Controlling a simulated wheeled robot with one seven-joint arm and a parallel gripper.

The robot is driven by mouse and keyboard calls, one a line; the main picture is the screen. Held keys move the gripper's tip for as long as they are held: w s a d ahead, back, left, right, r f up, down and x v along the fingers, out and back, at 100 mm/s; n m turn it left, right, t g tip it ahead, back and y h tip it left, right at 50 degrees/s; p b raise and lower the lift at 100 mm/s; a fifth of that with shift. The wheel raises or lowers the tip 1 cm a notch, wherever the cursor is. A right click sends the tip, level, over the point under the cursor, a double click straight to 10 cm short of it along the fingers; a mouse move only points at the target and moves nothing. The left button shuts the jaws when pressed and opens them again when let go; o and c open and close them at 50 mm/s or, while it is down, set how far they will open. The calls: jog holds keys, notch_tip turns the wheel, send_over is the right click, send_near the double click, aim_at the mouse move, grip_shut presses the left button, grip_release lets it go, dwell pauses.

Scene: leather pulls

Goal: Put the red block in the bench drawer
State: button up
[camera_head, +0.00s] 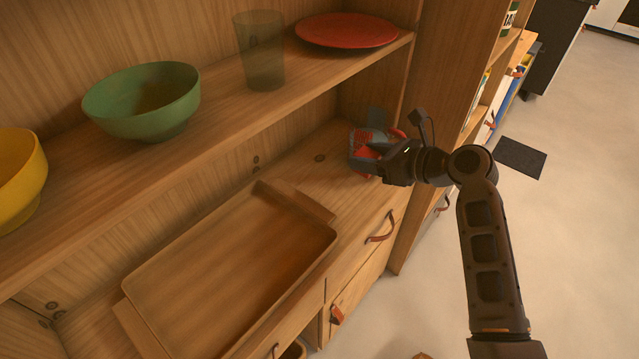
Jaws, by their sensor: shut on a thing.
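The red block (361,158) is at the right end of the wooden bench top, partly hidden by my gripper. My gripper (373,153) reaches in from the right and is shut on it. I cannot tell whether the block touches the bench top. A wooden drawer front (358,258) with a brown leather pull (381,229) is below the bench top's front edge and looks shut. A second leather pull (337,315) is on a lower wooden front. I cannot tell which front the task means.
A large wooden tray (225,268) covers much of the bench top. The shelf above holds a green bowl (143,100), a yellow bowl (18,178), a glass (263,50) and a red plate (347,30). A dark mat (520,157) lies on open floor at right.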

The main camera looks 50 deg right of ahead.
jog(key=w+a+f, duration=0.1)
jog(key=w, duration=0.1)
jog(key=w+a+f, duration=0.1)
jog(key=w+f, duration=0.1)
jog(key=w+a+f, duration=0.2)
jog(key=shift+w, duration=0.4)
jog(key=shift+f, duration=1.95)
jog(key=shift+f, duration=0.15)
jog(key=o, duration=1)
jog(key=shift+o, duration=0.2)
